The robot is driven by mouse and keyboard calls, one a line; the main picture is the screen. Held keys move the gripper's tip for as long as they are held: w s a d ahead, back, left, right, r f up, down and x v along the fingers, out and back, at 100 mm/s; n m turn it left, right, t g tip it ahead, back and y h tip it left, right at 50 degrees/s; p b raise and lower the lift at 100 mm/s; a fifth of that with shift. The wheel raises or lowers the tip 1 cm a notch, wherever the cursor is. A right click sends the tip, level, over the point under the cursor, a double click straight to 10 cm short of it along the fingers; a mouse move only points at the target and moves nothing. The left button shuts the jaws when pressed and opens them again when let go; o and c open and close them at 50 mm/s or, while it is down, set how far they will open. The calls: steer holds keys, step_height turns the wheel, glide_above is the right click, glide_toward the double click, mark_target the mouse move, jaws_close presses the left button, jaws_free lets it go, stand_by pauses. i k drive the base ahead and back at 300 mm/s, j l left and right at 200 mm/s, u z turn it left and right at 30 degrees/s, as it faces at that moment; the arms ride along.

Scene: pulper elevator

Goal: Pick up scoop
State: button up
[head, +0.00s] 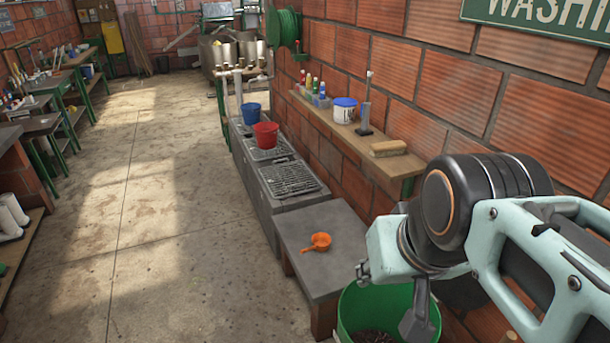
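An orange scoop (319,242) lies on the bare grey slab (300,222) at the near end of the low counter. Its handle points to the left and toward me. My arm reaches in from the right side of the picture. The end of my arm (418,322) points down in front of a green bucket, to the right of the scoop and nearer to me. It is clearly apart from the scoop. The fingertips are not clearly shown, so I cannot tell if the gripper is open or shut.
The green bucket (352,306) with dark contents stands beside the slab. Red (265,135) and blue (251,113) buckets stand on the grated counter (290,178). A wall shelf (345,132) holds bottles, a white tub (344,110) and a brush (388,148).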

mark_target(322, 241)
steer(key=k+z, duration=0.1)
steer(key=z, duration=0.35)
steer(key=k+z, duration=0.1)
steer(key=z, duration=1.6)
steer(key=j+z, duration=0.15)
steer(key=j, duration=0.55)
steer(key=k+j, duration=0.1)
steer(key=j, duration=3.05)
steer(key=k+j, duration=0.3)
